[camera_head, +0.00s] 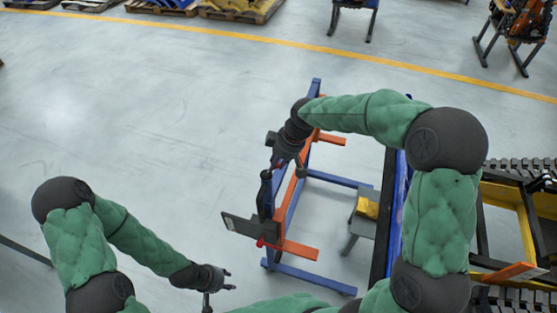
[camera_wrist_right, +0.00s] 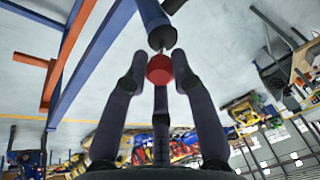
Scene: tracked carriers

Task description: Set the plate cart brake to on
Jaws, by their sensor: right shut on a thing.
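The plate cart (camera_head: 309,176) is a frame of blue bars with orange arms, below the middle of the head view. A small red knob (camera_head: 260,242) shows at its left side, beside a dark flat plate (camera_head: 239,227). In the right wrist view the red knob (camera_wrist_right: 160,69) sits on a thin rod at the end of a dark tube. My right gripper (camera_head: 263,230) is shut on the red knob, its fingers around it. I cannot read the brake's setting. My left gripper (camera_head: 230,280) is open and empty, lower left of the knob.
A grey stand with a yellow part (camera_head: 368,208) stands right of the cart. A conveyor with a yellow frame (camera_head: 510,208) is at the right edge. Pallets (camera_head: 240,10) lie at the back beyond the yellow floor line. The floor to the left is clear.

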